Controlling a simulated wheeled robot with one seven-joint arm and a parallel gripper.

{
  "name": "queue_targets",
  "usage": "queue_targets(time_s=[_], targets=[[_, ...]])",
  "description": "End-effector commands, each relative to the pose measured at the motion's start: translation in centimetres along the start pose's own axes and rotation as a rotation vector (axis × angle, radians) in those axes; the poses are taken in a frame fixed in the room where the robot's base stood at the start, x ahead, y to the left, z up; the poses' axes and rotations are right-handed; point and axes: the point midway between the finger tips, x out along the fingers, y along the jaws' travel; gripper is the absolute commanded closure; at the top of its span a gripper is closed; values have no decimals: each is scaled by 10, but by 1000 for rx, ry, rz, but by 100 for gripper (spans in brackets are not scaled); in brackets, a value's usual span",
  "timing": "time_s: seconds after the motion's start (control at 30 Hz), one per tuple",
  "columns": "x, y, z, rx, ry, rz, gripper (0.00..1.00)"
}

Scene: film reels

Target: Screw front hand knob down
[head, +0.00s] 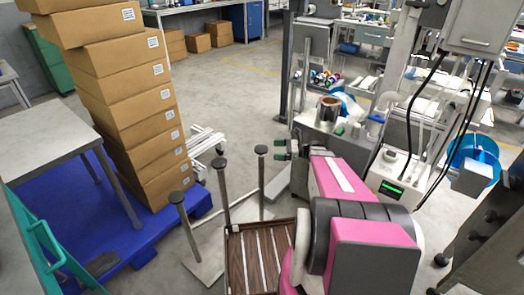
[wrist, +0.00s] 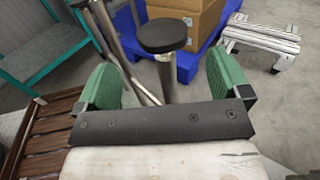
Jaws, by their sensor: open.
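Three upright metal posts with dark round hand knobs stand on a pale plate (head: 205,262). The knobs are at the left (head: 176,197), the middle (head: 219,163) and the right (head: 261,149); I cannot tell which one the task calls front. My gripper (head: 280,149), with green finger pads, is just right of the right knob. In the wrist view one black knob (wrist: 163,36) shows on its post, beyond and between the open fingers (wrist: 167,82). Nothing is held. Other posts show at upper left in the wrist view, their tops cut off.
A tall stack of cardboard boxes (head: 130,105) stands on a blue pallet (head: 150,236) at left. A slatted wooden crate (head: 255,262) is near the posts' base. A grey table (head: 50,120) is far left.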

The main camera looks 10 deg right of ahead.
Motion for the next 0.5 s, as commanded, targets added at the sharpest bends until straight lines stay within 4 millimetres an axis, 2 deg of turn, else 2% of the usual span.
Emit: queue_targets(time_s=[0.17,0.5], targets=[[3,-1,-4,52,-27,-9,6],[48,-1,-2,50,-25,-7,6]])
